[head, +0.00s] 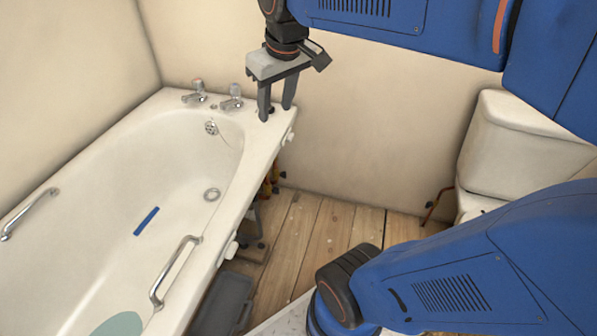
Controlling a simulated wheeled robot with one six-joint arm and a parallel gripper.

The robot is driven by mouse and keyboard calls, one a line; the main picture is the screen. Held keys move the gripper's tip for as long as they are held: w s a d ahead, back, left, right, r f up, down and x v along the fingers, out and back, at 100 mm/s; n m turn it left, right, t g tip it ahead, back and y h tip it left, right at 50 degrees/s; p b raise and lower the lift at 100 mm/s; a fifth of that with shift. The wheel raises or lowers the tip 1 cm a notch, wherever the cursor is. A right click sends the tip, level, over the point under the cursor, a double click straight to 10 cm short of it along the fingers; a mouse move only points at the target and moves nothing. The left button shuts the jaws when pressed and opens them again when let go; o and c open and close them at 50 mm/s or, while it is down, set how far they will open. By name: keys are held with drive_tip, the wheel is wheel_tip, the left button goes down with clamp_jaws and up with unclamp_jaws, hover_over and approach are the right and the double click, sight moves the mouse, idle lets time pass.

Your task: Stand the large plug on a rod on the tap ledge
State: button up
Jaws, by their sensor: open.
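My gripper (275,112) is open and points down over the right end of the tap ledge (250,104), at the far end of the white bath. Its two fingers are apart. A small dark spot shows low between the fingers, too small to tell what it is. I cannot make out the large plug on a rod for certain. The two chrome taps (233,98) stand on the ledge to the left of my gripper. A small round fitting (213,107) sits between them.
The bath (110,235) holds a blue strip (147,221) and a pale green patch at the near end. A chrome grab rail (172,272) rises from its right rim. A dark tray (222,304) lies on the floor beside it. A toilet (515,135) stands right; wooden floor (318,235) lies between.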

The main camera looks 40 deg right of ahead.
drive_tip(key=s+a+f+m+t, duration=0.1)
drive_tip(key=s+a+f, duration=0.1)
drive_tip(key=s+f, duration=0.8)
drive_tip(key=shift+s+a+f, duration=0.15)
drive_tip(key=shift+s+f, duration=0.05)
drive_tip(key=shift+s, duration=0.9)
drive_tip(key=shift+c, duration=0.4)
